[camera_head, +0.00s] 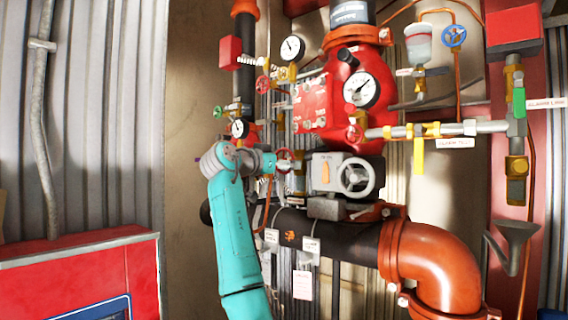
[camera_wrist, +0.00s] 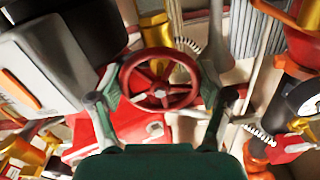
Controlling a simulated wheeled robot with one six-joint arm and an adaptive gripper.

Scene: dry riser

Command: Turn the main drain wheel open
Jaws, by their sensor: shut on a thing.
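A red spoked handwheel (camera_wrist: 160,94) sits between the fingers of my gripper (camera_wrist: 159,84) in the wrist view. One finger is at each side of its rim, and the gripper is shut on it. In the head view my gripper (camera_head: 270,161) reaches from the left to the same red wheel (camera_head: 284,155), left of the grey valve box with its large grey handwheel (camera_head: 357,177). My gripper partly hides the red wheel there. No readable label on the red wheel shows.
A red valve body (camera_head: 345,100) with gauges stands above. A black pipe (camera_head: 340,236) with an orange elbow (camera_head: 435,258) runs below. A small red wheel (camera_head: 263,84) and a blue wheel (camera_head: 453,36) sit higher. A red cabinet (camera_head: 90,275) stands at lower left.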

